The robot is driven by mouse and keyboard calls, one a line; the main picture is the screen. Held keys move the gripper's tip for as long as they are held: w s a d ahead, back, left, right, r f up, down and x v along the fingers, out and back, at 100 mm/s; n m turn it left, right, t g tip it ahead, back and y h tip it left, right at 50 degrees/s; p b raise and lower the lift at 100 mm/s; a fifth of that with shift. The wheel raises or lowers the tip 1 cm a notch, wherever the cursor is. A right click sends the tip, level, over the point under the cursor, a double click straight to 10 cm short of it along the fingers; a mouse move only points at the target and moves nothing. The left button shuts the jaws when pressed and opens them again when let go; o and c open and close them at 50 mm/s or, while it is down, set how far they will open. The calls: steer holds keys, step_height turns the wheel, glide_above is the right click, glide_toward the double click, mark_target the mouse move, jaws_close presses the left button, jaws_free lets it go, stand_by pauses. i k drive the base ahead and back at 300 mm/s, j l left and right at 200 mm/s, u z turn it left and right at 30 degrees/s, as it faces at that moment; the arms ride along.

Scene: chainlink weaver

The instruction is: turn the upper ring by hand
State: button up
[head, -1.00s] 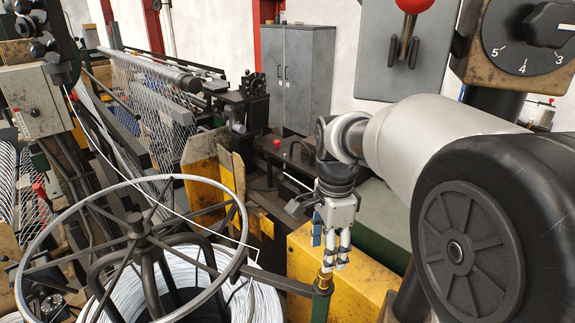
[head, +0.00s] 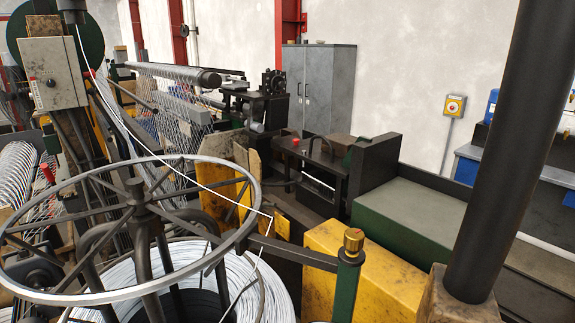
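The upper ring (head: 88,292) is a large pale metal hoop with dark spokes, lying level at the lower left in the head view. Its spokes meet at a dark central hub (head: 135,190). It stands above a coil of white wire (head: 270,290), which shows below and through it. A thin white wire runs down from the upper left across the ring to a bent guide at its right side. My gripper and arm are not in this view, so I cannot see whether the gripper is open or shut.
A green post with a brass knob (head: 353,240) stands just right of the ring, joined to a dark horizontal bar. A yellow block (head: 380,275) is behind it. A thick dark column (head: 510,150) rises at the right. Woven mesh (head: 150,110) hangs behind the ring.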

mark_target(139, 203)
steer(key=u, duration=1.85)
steer(key=i+j+u, duration=0.1)
steer(key=i+j, duration=0.25)
steer(key=i, duration=0.2)
